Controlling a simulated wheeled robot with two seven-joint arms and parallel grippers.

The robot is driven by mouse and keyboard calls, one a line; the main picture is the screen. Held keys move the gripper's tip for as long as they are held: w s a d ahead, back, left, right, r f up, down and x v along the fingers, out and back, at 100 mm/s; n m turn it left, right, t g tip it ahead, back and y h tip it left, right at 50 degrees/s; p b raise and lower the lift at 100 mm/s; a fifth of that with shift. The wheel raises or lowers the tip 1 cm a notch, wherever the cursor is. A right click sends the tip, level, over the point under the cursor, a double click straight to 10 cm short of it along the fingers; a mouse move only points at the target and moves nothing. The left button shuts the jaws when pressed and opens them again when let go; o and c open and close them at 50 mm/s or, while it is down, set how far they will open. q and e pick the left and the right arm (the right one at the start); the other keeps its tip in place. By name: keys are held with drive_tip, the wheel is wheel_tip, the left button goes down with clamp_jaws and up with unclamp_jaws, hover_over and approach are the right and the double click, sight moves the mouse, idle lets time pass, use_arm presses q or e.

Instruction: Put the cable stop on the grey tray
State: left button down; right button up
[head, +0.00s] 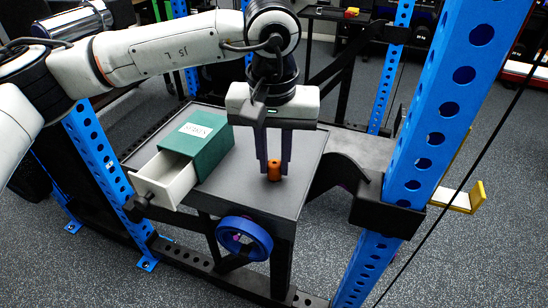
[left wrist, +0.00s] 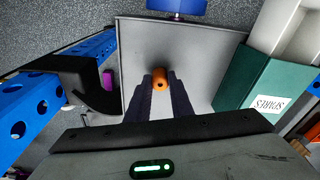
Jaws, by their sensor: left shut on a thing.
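The cable stop (head: 274,173) is a small orange cylinder with a dark hole in its end. My left gripper (head: 274,164) points down with its two dark fingers shut on either side of it. The left wrist view shows the orange cable stop (left wrist: 160,76) between the fingertips (left wrist: 160,82). The grey tray (head: 240,193) is a wide, dark flat top with a thin rim, directly below the gripper. The cable stop is over its right front part, upright and at or just above the surface; I cannot tell whether it touches. My right gripper is not in view.
A green box (head: 213,148) with a white label stands on the tray's left side, its white drawer (head: 167,178) pulled out. A blue wheel (head: 244,237) is below the front edge. A blue perforated upright (head: 430,130) rises at right. The tray's front middle is clear.

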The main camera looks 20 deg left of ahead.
use_arm(q)
drive_tip(key=shift+f, duration=0.2)
drive_tip(key=c, duration=1.6)
unclamp_jaws()
drive_tip(key=shift+r, duration=0.1)
drive_tip(key=shift+o, duration=0.2)
wheel_tip(320, 180, up, 12)
drive_tip(key=s, duration=0.1)
drive_tip(key=shift+s+d+r+p, duration=0.15)
drive_tip(key=shift+s+p, duration=0.05)
drive_tip(key=shift+p, duration=0.25)
